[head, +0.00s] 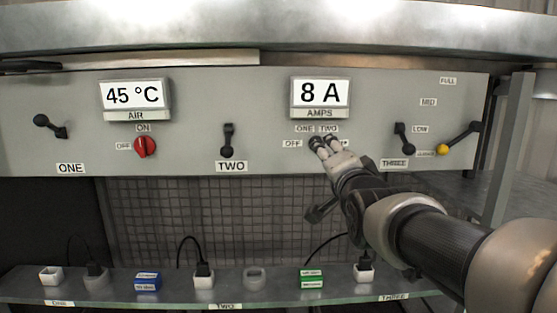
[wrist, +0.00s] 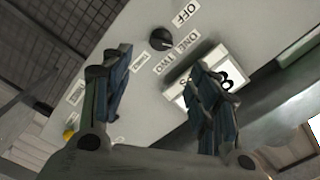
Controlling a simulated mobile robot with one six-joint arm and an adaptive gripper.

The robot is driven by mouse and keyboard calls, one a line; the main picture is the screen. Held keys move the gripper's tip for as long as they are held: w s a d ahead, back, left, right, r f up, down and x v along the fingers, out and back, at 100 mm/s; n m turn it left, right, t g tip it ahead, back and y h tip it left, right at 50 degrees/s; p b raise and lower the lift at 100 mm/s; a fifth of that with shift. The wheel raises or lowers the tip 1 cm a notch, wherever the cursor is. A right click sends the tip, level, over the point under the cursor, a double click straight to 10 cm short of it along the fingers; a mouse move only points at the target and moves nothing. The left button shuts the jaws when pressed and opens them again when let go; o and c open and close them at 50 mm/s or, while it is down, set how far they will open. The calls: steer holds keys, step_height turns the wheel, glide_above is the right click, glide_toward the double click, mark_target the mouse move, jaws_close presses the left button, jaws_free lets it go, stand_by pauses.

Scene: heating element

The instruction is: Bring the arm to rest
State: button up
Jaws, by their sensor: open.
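My gripper (head: 322,143) is in front of the grey control panel (head: 265,95), below the AMPS display (head: 319,94), which reads 8 A. In the head view its fingertips cover most of the knob there, between the OFF and ONE TWO labels. In the wrist view the two fingers (wrist: 158,85) are apart with nothing between them. The dark round knob (wrist: 161,39) shows clear beyond the fingers, near the OFF label. I cannot tell the exact distance from fingertips to knob.
The panel carries a 45 °C display (head: 135,97), a red knob (head: 145,147), levers (head: 228,140) and a yellow-tipped lever (head: 459,139). A shelf (head: 120,297) below holds sockets, plugs and blue (head: 148,281) and green (head: 312,279) blocks. A metal ledge (head: 200,35) runs above.

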steer(key=s+f+n+g+b, duration=1)
steer(key=s+f+n+g, duration=0.2)
steer(key=s+f, duration=2.3)
step_height(320, 180, down, 3)
steer(key=shift+s+f+g+b, duration=0.2)
steer(key=shift+g+b, duration=0.15)
steer(key=shift+g, duration=0.35)
steer(key=shift+a+r, duration=0.1)
